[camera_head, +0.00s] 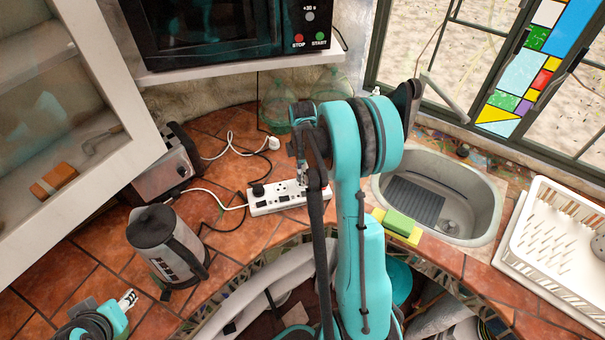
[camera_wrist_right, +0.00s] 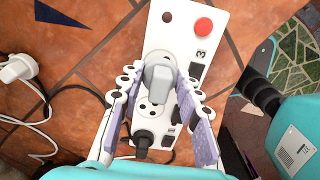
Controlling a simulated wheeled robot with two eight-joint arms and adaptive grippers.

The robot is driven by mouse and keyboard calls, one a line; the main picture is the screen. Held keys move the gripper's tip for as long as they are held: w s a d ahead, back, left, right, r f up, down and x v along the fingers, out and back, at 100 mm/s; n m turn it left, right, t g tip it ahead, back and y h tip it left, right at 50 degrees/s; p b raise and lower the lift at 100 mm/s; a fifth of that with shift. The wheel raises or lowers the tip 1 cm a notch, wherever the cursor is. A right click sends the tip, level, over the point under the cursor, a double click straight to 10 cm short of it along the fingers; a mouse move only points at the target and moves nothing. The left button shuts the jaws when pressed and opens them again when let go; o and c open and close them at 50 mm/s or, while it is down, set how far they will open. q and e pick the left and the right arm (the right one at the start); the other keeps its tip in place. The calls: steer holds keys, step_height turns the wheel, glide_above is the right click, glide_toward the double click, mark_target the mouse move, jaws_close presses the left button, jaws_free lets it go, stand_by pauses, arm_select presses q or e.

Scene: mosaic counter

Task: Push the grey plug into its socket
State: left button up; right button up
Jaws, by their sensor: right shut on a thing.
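The grey plug (camera_wrist_right: 158,78) shows in the right wrist view between the fingers of my right gripper (camera_wrist_right: 160,86), over the white power strip (camera_wrist_right: 184,48). The gripper is shut on it. The plug covers the strip beneath it, so I cannot tell how deep it sits. Below it a round socket face with holes (camera_wrist_right: 153,106) shows. In the head view my right gripper (camera_head: 302,172) is over the strip (camera_head: 265,205), and the arm hides the plug. My left gripper (camera_head: 128,298) is at the bottom left, away from the strip; its opening is unclear.
A black plug (camera_wrist_right: 143,138) is in the strip close to the gripper. A white plug (camera_head: 273,143) lies loose with its cord. A kettle (camera_head: 165,245) and toaster (camera_head: 165,175) stand left; a sink (camera_head: 455,190) with a sponge (camera_head: 398,223) beside it is right.

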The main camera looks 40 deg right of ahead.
steer(key=shift+f+b, duration=0.95)
steer(key=shift+f, duration=0.1)
stand_by(0.5)
steer(key=o, duration=1.2)
steer(key=shift+c, duration=0.2)
steer(key=shift+r, duration=0.15)
step_height(320, 180, up, 12)
steer(key=shift+f, duration=0.1)
steer(key=s+a+f+m+t+b, duration=0.2)
steer(key=s+a+m+t+b, duration=0.1)
steer(key=s+a+m, duration=0.4)
steer(key=s+a+f+m+t+b, duration=0.2)
steer(key=s+a+m+t+b, duration=0.2)
steer(key=a, duration=1)
steer(key=s+m, duration=0.2)
steer(key=s, duration=0.1)
steer(key=shift+s+a+m+b, duration=0.25)
steer(key=shift+s+m+b, duration=0.1)
steer(key=shift+m+b, duration=0.05)
